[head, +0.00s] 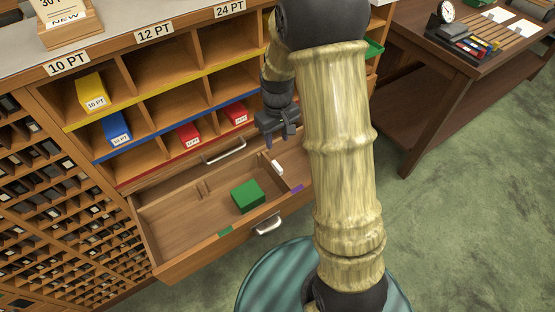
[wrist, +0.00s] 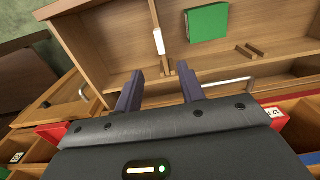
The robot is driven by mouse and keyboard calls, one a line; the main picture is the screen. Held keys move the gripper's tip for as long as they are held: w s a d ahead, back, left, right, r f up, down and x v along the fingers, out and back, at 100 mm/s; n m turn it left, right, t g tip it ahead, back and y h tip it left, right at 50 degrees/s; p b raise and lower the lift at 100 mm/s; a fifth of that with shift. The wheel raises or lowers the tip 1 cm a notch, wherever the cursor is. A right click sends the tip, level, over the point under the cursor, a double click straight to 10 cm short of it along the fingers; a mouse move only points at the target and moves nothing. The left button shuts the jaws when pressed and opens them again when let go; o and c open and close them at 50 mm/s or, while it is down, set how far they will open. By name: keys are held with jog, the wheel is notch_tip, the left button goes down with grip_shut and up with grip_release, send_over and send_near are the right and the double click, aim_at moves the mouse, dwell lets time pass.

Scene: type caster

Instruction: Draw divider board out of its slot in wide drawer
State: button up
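The wide drawer (head: 175,262) is pulled out below the cubbies. The divider board (head: 284,175) stands across it near its right end, with a white tab (head: 277,167) on its top edge. In the wrist view the board (wrist: 154,14) and white tab (wrist: 159,41) are beyond my fingertips, left of the green block. My gripper (head: 284,145) hangs above the back of the drawer, pointing down. Its two dark fingers (wrist: 158,78) are apart in the wrist view, with nothing held between them. The board's lower edge is hidden.
A green block (head: 248,196) lies in the drawer, beside an empty pair of slot rails (head: 203,189). The front rim bears a green mark (head: 225,231) and a purple mark (head: 297,189). Cubbies with coloured boxes (head: 117,128) rise behind. A desk (head: 430,70) stands at right.

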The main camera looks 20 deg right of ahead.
aim_at(277, 166)
notch_tip(277, 166, down, 15)
jog(key=shift+f+b, duration=0.2)
jog(key=shift+b, duration=0.55)
jog(key=shift+c, duration=0.2)
jog(key=c, duration=0.8)
grip_shut()
